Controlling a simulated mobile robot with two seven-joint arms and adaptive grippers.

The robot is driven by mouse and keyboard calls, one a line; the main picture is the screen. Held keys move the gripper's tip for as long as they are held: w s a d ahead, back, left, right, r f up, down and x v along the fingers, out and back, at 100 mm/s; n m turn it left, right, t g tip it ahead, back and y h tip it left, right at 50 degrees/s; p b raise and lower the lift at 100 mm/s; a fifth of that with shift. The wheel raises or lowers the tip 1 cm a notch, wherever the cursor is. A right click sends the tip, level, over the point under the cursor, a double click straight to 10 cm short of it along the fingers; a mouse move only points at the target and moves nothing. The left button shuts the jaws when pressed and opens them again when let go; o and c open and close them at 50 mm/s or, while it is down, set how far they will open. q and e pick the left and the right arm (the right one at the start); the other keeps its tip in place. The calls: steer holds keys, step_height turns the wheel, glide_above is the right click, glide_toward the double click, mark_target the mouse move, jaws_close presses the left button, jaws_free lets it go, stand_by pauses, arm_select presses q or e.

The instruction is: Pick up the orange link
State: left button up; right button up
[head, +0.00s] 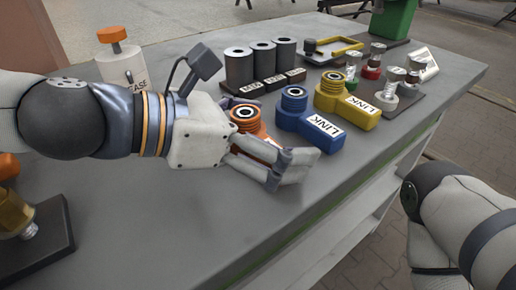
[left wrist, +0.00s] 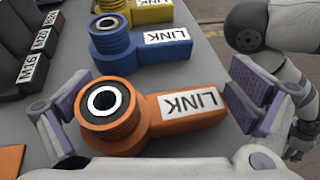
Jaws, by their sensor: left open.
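The orange link (head: 246,116) lies on the grey workbench, partly hidden by my left gripper in the head view. In the left wrist view the orange link (left wrist: 125,118) shows its round ribbed end at left and its bar with a white LINK label at right. My left gripper (head: 268,138) is open around the link. In the left wrist view the fingers of the left gripper (left wrist: 166,108) stand one beyond the round end and one beyond the bar end. Whether either pad touches the link I cannot tell.
A blue link (head: 310,120) lies close beside the orange one, and a yellow link (head: 346,100) lies past it. Dark cylinders (head: 262,60) with labelled blocks stand behind. A white grease container (head: 122,66) stands at left. The bench's front strip (head: 290,205) is clear.

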arm_select(q)
steer(key=shift+w+d, duration=0.2)
steer(key=shift+d, duration=0.15)
steer(key=c, duration=1.2)
steer(key=shift+a+r, duration=0.1)
steer(key=shift+c, duration=1.1)
